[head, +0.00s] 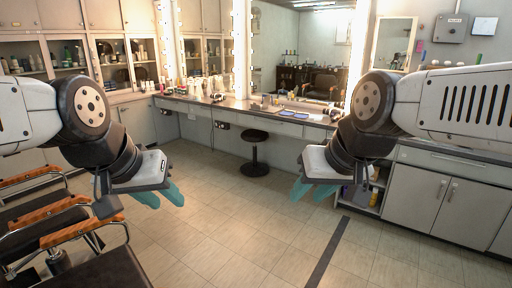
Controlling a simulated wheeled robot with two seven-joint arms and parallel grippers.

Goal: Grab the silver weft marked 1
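I cannot make out a silver weft or a mark 1 in the head view; anything that small on the counter is too small to tell. My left gripper (165,203) hangs over the open floor at the left, its teal fingers apart and nothing between them. My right gripper (307,198) hangs over the floor in front of the right cabinets, its teal fingers also apart and empty. Both are well short of the long counter (232,103) under the bulb mirrors, which carries several small items, including blue flat pieces (287,115).
A black round stool (254,138) stands before the counter. Salon chairs with orange-brown armrests (65,206) are at the lower left. Glass-front cabinets (110,65) line the back left, and grey cabinets (440,200) the right. The middle floor (225,200) is clear.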

